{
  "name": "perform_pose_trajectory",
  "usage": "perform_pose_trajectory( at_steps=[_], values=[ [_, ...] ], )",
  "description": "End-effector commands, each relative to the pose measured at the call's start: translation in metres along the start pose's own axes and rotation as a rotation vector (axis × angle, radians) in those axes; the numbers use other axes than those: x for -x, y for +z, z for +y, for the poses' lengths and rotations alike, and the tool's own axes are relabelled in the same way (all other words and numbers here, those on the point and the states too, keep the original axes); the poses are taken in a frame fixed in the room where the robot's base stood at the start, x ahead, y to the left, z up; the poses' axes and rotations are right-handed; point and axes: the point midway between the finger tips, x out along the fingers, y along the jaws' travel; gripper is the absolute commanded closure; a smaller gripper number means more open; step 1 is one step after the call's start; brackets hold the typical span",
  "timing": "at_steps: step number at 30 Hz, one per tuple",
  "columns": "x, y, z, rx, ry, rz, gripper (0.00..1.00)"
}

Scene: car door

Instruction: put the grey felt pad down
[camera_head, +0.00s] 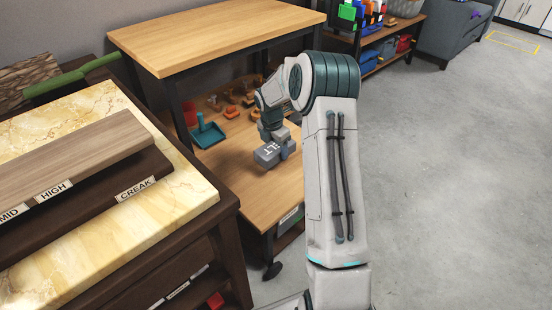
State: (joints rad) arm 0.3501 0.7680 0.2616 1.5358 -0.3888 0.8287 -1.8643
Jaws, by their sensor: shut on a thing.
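The grey felt pad (268,154) is a small grey block with white letters, of which "LT" shows. It is in my gripper (278,147), over the lower wooden shelf of the cart in the middle of the head view. My gripper points down and is shut on the pad. I cannot tell whether the pad touches the shelf (237,182) or is a little above it. My arm covers the right part of the shelf.
A teal dustpan-like tray (208,134) and several small orange and brown items (231,111) stand farther back on the shelf. The wooden upper top (215,35) overhangs the back. A marble-topped bench (185,180) stands at the left. The shelf's front left is clear.

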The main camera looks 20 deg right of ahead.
Motion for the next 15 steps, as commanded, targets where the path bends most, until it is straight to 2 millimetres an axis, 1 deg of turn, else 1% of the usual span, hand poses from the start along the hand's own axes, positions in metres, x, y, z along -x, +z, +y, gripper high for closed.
perform_pose_trajectory(
  at_steps=[6, 8, 15],
  values=[
    [-0.032, -0.005, 0.0, 0.001, -0.001, 0.001, 0.6],
    [-0.038, -0.005, 0.0, 0.001, -0.001, 0.001, 0.6],
    [-0.038, -0.005, 0.0, 0.0, 0.0, 0.0, 0.6]
  ],
)
